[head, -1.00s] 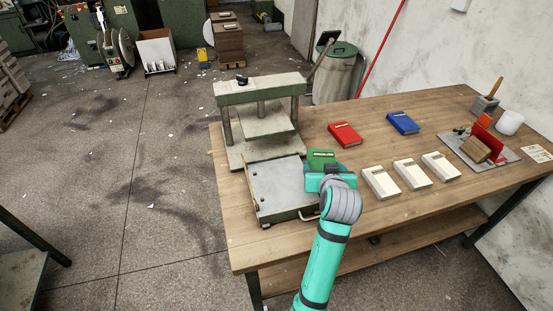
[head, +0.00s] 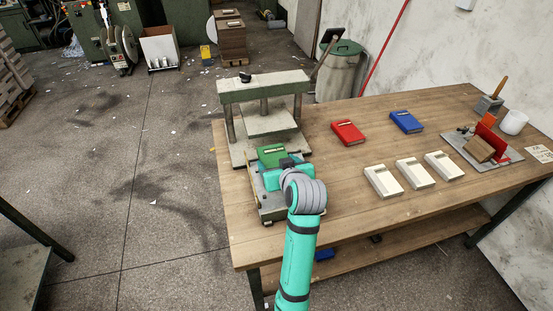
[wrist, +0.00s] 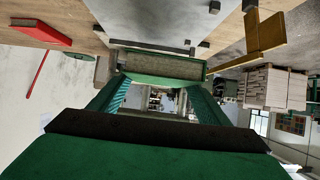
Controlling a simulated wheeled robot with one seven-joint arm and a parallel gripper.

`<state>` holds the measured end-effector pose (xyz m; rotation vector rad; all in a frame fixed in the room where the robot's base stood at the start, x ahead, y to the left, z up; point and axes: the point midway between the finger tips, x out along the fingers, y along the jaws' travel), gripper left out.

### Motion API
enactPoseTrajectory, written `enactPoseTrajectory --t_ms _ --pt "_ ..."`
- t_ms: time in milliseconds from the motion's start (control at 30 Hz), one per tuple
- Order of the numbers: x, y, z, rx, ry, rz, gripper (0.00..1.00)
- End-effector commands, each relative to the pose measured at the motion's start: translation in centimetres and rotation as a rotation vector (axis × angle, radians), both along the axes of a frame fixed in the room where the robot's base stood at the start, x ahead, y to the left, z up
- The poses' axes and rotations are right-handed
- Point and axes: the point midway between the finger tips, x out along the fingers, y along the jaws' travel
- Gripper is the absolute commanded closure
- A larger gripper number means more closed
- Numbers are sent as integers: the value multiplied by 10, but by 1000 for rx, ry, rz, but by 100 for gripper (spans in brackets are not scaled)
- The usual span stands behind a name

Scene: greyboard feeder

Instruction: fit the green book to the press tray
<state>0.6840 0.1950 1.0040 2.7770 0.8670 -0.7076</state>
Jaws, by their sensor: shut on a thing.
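The green book (head: 270,153) is held at the far end of my gripper (head: 274,168), which is shut on it. In the head view the book overlaps the back part of the press tray (head: 264,209); I cannot tell whether it touches it. My gripper and wrist hide much of the tray. The press (head: 262,88), with its green top beam and raised plate, stands just behind.
A red book (head: 347,132) and a blue book (head: 406,121) lie to the right of the press. Several cream blocks (head: 415,173) lie nearer on the bench (head: 335,205). A grey board (head: 482,150) with a red stand is at the far right.

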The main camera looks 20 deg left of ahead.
Motion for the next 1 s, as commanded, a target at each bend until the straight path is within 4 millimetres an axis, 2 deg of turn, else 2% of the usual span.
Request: enactPoseTrajectory --t_ms 700,1000 --pt "0 0 -50 0 1 0 59" --pt "0 0 -65 0 0 -1 59"
